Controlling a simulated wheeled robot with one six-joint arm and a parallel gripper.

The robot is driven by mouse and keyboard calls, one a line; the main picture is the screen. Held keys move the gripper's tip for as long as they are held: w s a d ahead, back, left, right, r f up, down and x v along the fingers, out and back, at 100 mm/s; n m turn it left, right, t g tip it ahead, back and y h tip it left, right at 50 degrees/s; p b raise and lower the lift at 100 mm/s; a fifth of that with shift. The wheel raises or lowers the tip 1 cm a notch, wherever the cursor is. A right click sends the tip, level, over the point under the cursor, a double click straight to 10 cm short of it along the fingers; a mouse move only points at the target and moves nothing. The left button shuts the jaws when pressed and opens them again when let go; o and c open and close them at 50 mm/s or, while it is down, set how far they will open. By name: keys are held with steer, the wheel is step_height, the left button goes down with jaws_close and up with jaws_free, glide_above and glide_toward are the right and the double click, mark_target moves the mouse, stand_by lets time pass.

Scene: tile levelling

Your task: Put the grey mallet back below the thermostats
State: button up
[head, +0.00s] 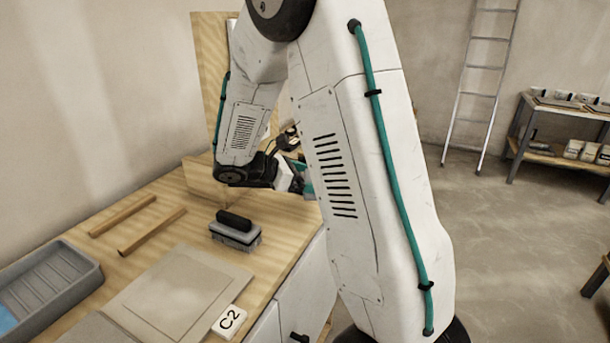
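I cannot make out the grey mallet or the thermostats in the head view. My own arm covers the middle of the picture and hides much of the bench's far end and the upright wooden board (208,70). My gripper (298,178) is mostly hidden behind my arm. Only part of the wrist and a bit of teal show, near the board and above the far part of the bench. Its fingertips are hidden, so I cannot tell whether it is open or holds anything.
On the wooden bench (190,228) lie a black-handled grey block (236,229), two wooden strips (152,232), a beige tile (178,295) and a C2 label (229,320). A grey tray (52,288) is at left. A ladder (482,75) and shelf (560,130) stand behind.

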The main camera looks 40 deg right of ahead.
steer(key=f, duration=0.1)
steer(key=d+f, duration=0.1)
steer(key=f, duration=0.1)
steer(key=shift+s, duration=0.2)
steer(key=shift+f, duration=1.2)
steer(key=shift+f, duration=0.55)
steer(key=o, duration=1.1)
steer(key=shift+a, duration=0.15)
steer(key=v, duration=0.7)
steer(key=shift+w+a+r, duration=0.15)
steer(key=shift+w+a, duration=0.05)
steer(key=shift+r, duration=0.1)
